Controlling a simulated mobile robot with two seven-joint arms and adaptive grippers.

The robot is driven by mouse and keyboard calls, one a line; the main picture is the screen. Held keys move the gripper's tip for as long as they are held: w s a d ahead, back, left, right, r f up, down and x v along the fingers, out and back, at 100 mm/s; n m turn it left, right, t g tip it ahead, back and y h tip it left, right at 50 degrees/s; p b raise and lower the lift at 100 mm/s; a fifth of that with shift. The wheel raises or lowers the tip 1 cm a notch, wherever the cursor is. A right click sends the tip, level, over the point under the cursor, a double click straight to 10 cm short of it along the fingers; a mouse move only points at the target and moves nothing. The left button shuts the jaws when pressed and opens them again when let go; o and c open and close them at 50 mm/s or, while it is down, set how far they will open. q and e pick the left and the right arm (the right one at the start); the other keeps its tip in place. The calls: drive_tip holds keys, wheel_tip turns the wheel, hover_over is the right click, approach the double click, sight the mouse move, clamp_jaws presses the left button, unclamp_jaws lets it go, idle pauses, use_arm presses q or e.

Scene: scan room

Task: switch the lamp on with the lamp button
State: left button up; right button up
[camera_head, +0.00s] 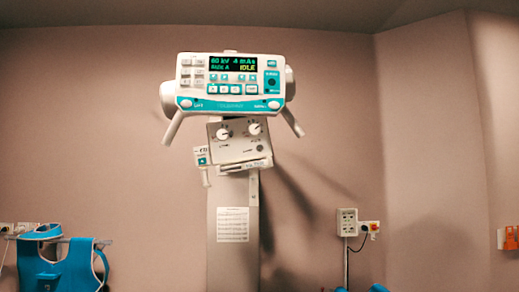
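A white X-ray tube head panel (230,85) with teal trim faces me at the upper middle. Its small screen (233,65) reads 60 kV, 4 mAs and IDLE, and buttons surround the screen. Below it hangs a grey-white box (240,143) with two round knobs and a small dark round spot (260,148) at its right. I cannot tell which control is the lamp button. No lit lamp field shows on the wall. Neither of my grippers is in view.
Two angled handles (174,127) stick down beside the panel. A grey column (233,265) with a paper sheet stands below. A small device (202,157) hangs left of the box. A blue apron (60,265) hangs at lower left. Wall sockets (347,222) are at right.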

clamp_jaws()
